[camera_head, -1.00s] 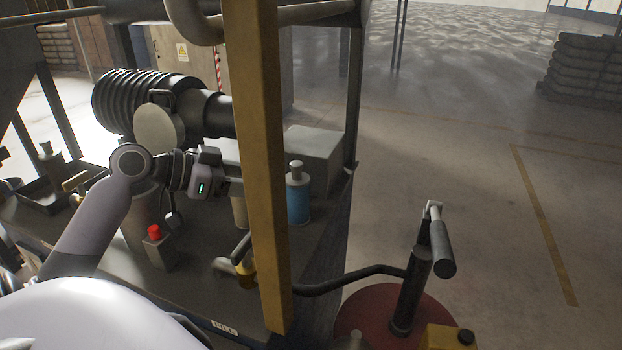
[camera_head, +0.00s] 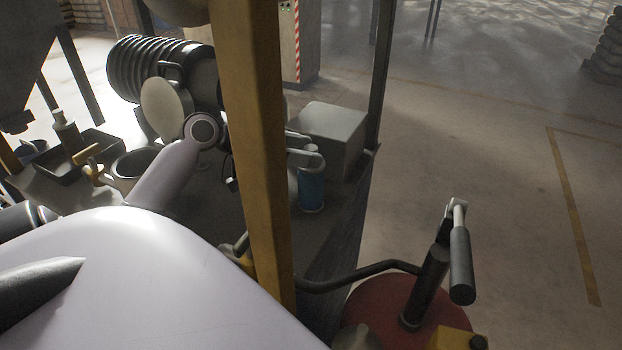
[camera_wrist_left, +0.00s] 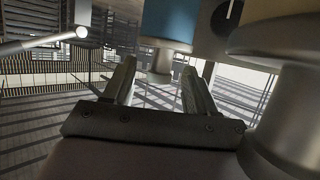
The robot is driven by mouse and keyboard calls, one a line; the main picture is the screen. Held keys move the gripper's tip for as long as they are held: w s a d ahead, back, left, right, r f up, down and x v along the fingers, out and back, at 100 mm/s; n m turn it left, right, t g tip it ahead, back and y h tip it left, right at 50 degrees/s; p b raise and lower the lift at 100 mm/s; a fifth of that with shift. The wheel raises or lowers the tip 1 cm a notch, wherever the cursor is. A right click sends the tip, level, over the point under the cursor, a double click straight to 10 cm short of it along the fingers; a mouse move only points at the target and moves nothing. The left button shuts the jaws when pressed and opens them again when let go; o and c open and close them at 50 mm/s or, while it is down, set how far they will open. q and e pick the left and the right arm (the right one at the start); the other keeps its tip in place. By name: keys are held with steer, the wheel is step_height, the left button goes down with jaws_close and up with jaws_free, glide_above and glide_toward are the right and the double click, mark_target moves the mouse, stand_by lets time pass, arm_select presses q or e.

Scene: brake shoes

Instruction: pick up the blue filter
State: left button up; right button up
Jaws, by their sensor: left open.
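The blue filter (camera_head: 311,188) is an upright cylinder with a grey neck and cap, standing near the right edge of the dark bench. My left gripper (camera_head: 304,146) is at its grey top, partly hidden behind the yellow post. In the left wrist view, the open fingers (camera_wrist_left: 161,84) point toward the neck of the blue filter (camera_wrist_left: 168,22), which appears upside down. The fingers are apart and the neck shows beyond their tips; I cannot tell whether they touch it. My right gripper is not in view.
A yellow post (camera_head: 258,130) stands in front of the left arm. A pale box (camera_head: 330,138) sits behind the filter. A tan filter (camera_wrist_left: 275,37) shows close on the right in the wrist view. A black handle bar (camera_head: 375,270) rises at the lower right.

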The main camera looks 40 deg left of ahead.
arm_select(q)
steer(key=shift+x, duration=0.9)
jaws_close()
